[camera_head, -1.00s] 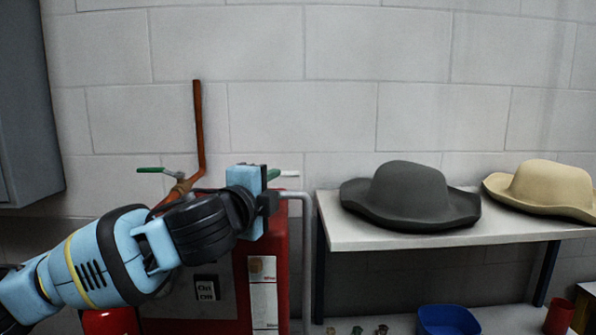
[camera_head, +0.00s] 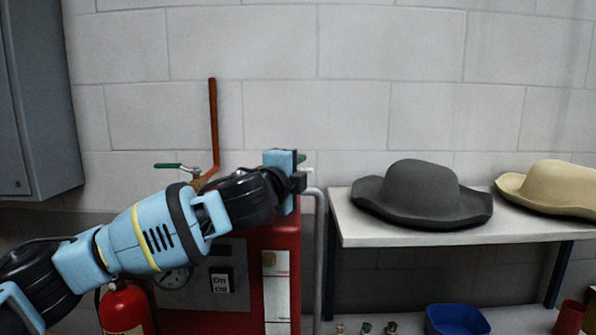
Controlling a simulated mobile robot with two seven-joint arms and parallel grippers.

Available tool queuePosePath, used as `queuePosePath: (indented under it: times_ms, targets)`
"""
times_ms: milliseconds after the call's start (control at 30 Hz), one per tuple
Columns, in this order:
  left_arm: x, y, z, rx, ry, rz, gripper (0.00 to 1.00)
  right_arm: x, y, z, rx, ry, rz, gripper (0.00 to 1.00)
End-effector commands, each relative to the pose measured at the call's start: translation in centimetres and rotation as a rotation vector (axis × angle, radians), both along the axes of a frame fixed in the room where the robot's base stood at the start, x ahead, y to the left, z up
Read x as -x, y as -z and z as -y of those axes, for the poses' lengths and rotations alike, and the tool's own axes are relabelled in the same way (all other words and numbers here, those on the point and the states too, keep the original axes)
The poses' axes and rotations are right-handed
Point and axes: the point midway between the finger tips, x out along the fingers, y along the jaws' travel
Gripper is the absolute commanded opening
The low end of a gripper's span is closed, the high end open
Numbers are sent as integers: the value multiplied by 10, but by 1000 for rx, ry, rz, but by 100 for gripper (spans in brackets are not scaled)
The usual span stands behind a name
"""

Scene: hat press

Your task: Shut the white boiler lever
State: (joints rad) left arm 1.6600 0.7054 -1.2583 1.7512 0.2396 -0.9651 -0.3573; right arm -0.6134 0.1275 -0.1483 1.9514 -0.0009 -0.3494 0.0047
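The red boiler (camera_head: 281,245) stands against the wall below my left arm. The white boiler lever shows only as a small pale tip (camera_head: 308,170) just right of my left gripper (camera_head: 297,182); the rest is hidden behind the gripper. The gripper is at the boiler's upper right, seen from behind, so I cannot tell whether its fingers are open or touching the lever. A bit of green (camera_head: 302,158) shows above the pale tip. A separate green lever (camera_head: 168,166) sits on the pipe to the left. My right gripper is out of view.
A copper pipe (camera_head: 213,120) rises behind my arm, and a grey pipe (camera_head: 319,250) runs down the boiler's right side. A white table (camera_head: 375,235) with a dark hat (camera_head: 423,193) and a tan hat (camera_head: 550,187) stands to the right. A fire extinguisher (camera_head: 124,308) is lower left.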

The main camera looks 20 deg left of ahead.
Motion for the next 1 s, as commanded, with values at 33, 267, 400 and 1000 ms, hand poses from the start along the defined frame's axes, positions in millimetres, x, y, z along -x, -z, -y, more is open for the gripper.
queuePosePath:
  times_ms: [33,267,400,1000]
  targets:
    - [-2,0,0,0,0,1,31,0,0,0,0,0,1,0]
    - [-4,0,0,0,-1,0,31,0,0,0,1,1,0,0]
    - [-4,0,0,0,0,0,24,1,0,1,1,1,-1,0]
    - [-3,1,0,1,6,-1,0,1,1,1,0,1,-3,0]
